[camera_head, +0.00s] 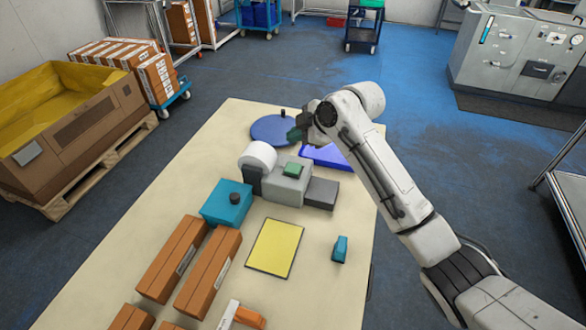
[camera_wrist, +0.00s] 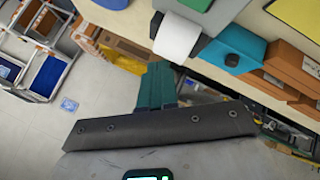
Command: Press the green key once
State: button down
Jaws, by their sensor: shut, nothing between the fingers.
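The green key (camera_head: 292,170) sits on top of a grey machine (camera_head: 288,184) that carries a white paper roll (camera_head: 258,155). The key also shows at the top edge of the wrist view (camera_wrist: 196,4). My gripper (camera_head: 295,134) is behind the machine, above the far part of the table and apart from the key. In the wrist view its teal fingers (camera_wrist: 157,72) are together with nothing between them.
A teal box with a black knob (camera_head: 226,204), a yellow mat (camera_head: 275,248), long brown boxes (camera_head: 175,258) and a small teal device (camera_head: 340,249) share the table (camera_head: 322,285). A blue disc (camera_head: 268,131) and a blue tray (camera_head: 326,157) lie behind the machine.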

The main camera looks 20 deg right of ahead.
aim_at(295, 169)
jog(key=shift+f+b, duration=2.4)
jog(key=shift+f, duration=1.5)
jog(key=shift+f, duration=0.1)
jog(key=shift+f+b, duration=0.3)
jog(key=shift+f+b, duration=0.45)
jog(key=shift+f, duration=0.25)
jog(key=shift+r+p, duration=0.75)
jog(key=shift+r, duration=0.35)
jog(key=shift+r+p, duration=1.7)
jog(key=shift+r, duration=0.8)
